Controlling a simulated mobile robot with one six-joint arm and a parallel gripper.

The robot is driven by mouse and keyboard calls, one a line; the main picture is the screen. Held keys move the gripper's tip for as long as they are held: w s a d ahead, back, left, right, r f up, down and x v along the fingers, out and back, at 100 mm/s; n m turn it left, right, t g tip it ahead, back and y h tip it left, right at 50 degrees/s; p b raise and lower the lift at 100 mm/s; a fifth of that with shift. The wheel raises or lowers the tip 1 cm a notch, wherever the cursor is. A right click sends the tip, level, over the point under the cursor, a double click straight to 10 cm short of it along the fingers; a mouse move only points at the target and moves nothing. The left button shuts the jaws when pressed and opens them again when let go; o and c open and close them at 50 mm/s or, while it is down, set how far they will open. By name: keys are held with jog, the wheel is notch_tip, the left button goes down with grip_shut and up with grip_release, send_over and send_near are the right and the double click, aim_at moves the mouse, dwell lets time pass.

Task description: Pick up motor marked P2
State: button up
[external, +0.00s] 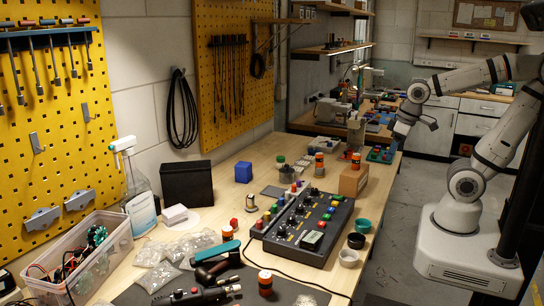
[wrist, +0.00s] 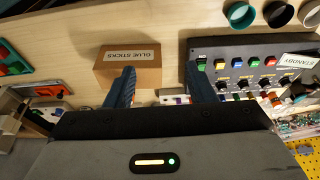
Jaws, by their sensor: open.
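My gripper (external: 405,127) hangs from my arm at the far right end of the bench in the external view. In the wrist view its two blue fingers stand wide apart, with nothing held between them (wrist: 163,88). No P2 mark is readable in either view, so I cannot tell which object is the motor. Orange-and-dark cylinders stand on the bench in the external view: one near the middle (external: 319,163), one by the cardboard box (external: 356,161), and others nearer the camera. A small white-and-purple item (wrist: 175,99) shows partly beyond my gripper body in the wrist view.
A cardboard box (wrist: 128,65) labelled GLUE STICKS lies by the left finger. A dark control panel (wrist: 245,60) with coloured buttons is at the right; it also shows on the bench (external: 303,228). Teal and dark cups (wrist: 241,14) stand beyond it. Bare wood (wrist: 55,32) shows at upper left.

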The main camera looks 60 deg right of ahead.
jog(key=w+a+r+n, duration=0.1)
jog(key=w+a+r, duration=0.15)
jog(key=w, duration=0.95)
jog(key=n+t+y, duration=0.1)
jog(key=n+y, duration=0.1)
jog(key=n, duration=0.1)
send_over(252, 196)
jog(key=s+d, duration=0.1)
jog(key=f, duration=1.4)
jog(key=shift+s+d+p, duration=0.15)
jog(key=shift+d+p, duration=0.05)
jog(key=shift+p, duration=0.15)
jog(key=x, duration=0.2)
jog(key=p+x, duration=0.1)
jog(key=x, duration=0.1)
jog(key=p+x, duration=0.1)
jog(key=x, duration=0.1)
jog(key=shift+s+a+f, duration=0.1)
jog(key=shift+a+f, duration=0.1)
jog(key=shift+f, duration=0.25)
grip_shut()
